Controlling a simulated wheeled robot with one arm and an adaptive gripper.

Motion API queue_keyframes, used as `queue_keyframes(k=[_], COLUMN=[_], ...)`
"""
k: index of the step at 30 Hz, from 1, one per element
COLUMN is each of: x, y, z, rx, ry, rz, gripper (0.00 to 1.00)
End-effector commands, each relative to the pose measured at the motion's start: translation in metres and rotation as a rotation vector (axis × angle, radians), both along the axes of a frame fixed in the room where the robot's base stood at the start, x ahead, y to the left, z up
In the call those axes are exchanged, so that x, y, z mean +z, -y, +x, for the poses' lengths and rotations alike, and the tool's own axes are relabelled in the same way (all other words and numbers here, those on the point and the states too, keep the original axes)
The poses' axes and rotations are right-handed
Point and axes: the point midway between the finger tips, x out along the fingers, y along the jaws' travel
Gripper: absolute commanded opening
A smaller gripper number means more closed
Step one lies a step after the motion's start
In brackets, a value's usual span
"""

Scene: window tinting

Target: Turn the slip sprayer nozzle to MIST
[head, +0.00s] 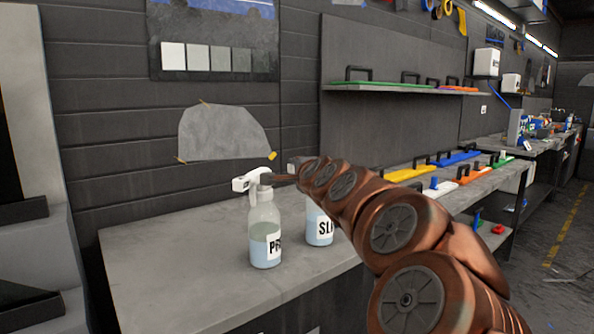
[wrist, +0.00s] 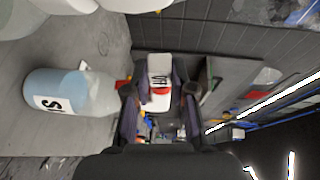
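The slip sprayer (head: 319,224) stands upright on the bench, its label partly readable as "SLI"; my arm hides most of its head in the head view. In the wrist view its body (wrist: 72,92) lies sideways in the picture, at the left. Its white nozzle end (wrist: 159,69), with dark lettering partly visible, shows between my fingers. My gripper (wrist: 158,112) has its two dark fingers apart, one on each side of the nozzle. I cannot tell whether either finger touches it. In the head view my gripper is mostly hidden behind the arm and the front sprayer's head.
A second sprayer (head: 264,233), labelled "PR", stands left of the slip sprayer, its head close to my gripper. The grey bench (head: 190,265) is clear to the left. Coloured handled tools (head: 409,174) lie on the bench at the right, below a wall shelf (head: 400,88).

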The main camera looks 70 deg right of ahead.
Motion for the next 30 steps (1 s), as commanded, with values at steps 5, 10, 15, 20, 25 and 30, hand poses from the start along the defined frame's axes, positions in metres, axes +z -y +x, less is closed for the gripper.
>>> queue_keyframes(k=[5, 10, 15, 20, 25, 30], x=[0.0, 0.0, 0.0, 0.001, 0.003, 0.008], y=[0.0, 0.0, 0.0, -0.006, -0.021, -0.039], z=[0.0, 0.0, 0.0, -0.005, -0.016, -0.032], rx=[0.0, 0.0, 0.0, -0.001, 0.0, -0.004], ry=[0.0, 0.0, 0.0, 0.0, -0.001, 0.002], rz=[0.0, 0.0, 0.0, 0.0, 0.001, -0.004], gripper=[0.43, 0.5, 0.5, 0.5, 0.5, 0.5])
